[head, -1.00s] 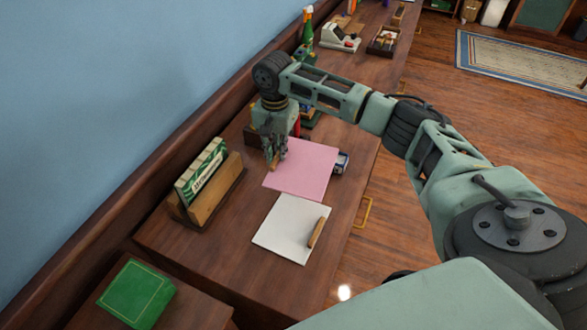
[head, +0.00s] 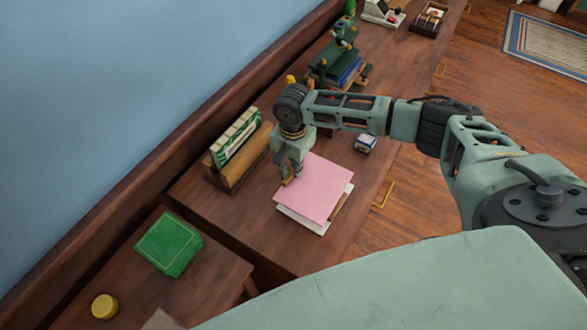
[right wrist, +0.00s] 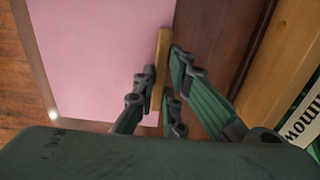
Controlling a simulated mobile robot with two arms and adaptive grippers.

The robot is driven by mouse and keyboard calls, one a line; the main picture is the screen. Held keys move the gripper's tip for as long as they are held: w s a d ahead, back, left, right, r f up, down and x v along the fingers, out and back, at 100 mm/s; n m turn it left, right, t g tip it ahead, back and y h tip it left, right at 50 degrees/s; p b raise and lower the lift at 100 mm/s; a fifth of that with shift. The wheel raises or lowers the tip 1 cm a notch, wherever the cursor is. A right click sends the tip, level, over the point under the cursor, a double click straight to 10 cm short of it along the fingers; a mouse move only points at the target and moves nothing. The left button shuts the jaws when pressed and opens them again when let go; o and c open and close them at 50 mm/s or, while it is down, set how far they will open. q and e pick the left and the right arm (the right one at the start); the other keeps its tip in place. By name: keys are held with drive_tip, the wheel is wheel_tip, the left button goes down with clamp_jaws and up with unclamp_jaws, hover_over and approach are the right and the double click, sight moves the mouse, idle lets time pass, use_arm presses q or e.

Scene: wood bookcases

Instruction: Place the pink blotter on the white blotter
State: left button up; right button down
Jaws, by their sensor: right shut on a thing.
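The pink blotter (head: 317,188) is a flat pink sheet with a wooden strip along one edge. It lies over most of the white blotter (head: 304,221), whose near edge shows below it in the head view. Whether the two touch I cannot tell. My right gripper (head: 288,178) is shut on the pink blotter's left edge. In the right wrist view my right gripper's fingers (right wrist: 160,92) close on the wooden strip, with the pink sheet (right wrist: 100,55) to the left. The white blotter is mostly hidden. My left gripper is not in view.
A wooden holder (head: 238,172) with a green and white box stands left of my right gripper. A green book (head: 169,243) lies on the lower-left surface. The desk in front of the blotters is clear.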

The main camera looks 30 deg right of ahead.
wheel_tip(320, 180, down, 2)
drive_tip(key=shift+f, duration=0.3)
drive_tip(key=shift+f, duration=0.15)
drive_tip(key=c, duration=1.8)
unclamp_jaws()
wheel_tip(320, 180, up, 12)
drive_tip(key=shift+r+b, duration=0.2)
drive_tip(key=shift+b, duration=0.5)
